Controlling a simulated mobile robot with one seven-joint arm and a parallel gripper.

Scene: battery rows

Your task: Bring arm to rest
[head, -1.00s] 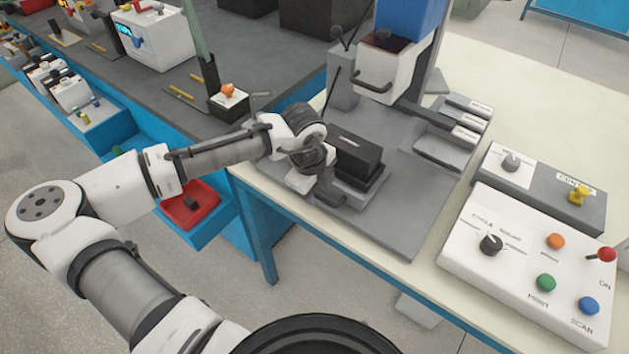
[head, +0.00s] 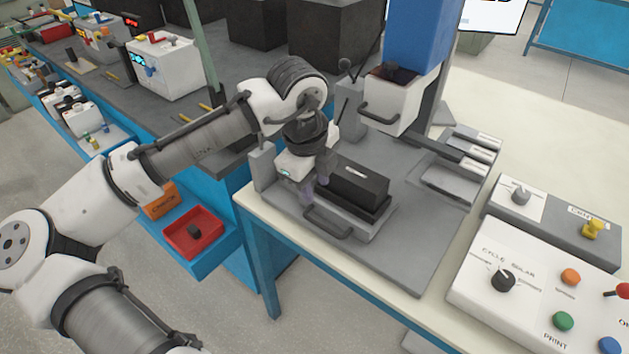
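My arm reaches in from the lower left of the head view and bends down over the grey machine base (head: 415,262). My gripper (head: 312,198) points down at the left end of a black box-shaped block (head: 358,180). The block sits in a grey tray with a front handle (head: 328,222). The fingers are small and blurred against the tray, so whether they touch the block or are open or shut is not clear.
A white press head with a handle (head: 395,105) hangs from a blue column (head: 418,35) behind the block. A control panel (head: 535,300) stands at the lower right. A red bin (head: 192,240) is at the left, below the dark bench. Pale table surface is free at upper right.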

